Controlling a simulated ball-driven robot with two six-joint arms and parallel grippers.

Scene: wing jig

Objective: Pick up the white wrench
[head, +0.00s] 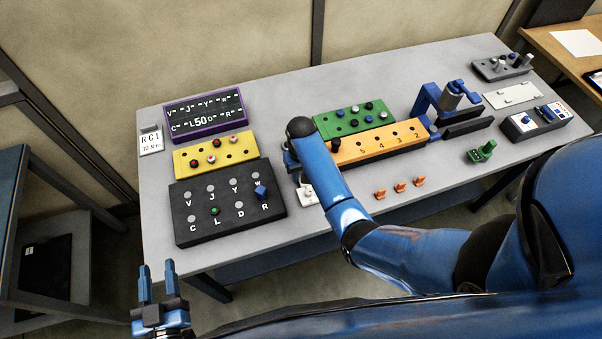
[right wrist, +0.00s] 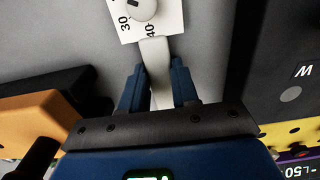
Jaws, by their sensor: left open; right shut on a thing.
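The white wrench (right wrist: 155,58) shows in the right wrist view as a pale flat bar running up from between my right fingers to a round knob on a white card marked 30 and 40. My right gripper (right wrist: 158,82) is shut on this bar, one blue finger on each side. In the head view, my right arm covers most of this spot, and only the white card and knob (head: 308,193) show near the table's front edge. My left gripper (head: 157,272) is open and empty, off the table at the lower left.
A black lettered board (head: 228,222), a yellow board (head: 235,150) and a purple-framed panel (head: 205,130) stand left of my right arm. An orange numbered block (head: 372,148) and a green board (head: 340,122) lie right of it. Orange clips (head: 399,187) lie near the front edge.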

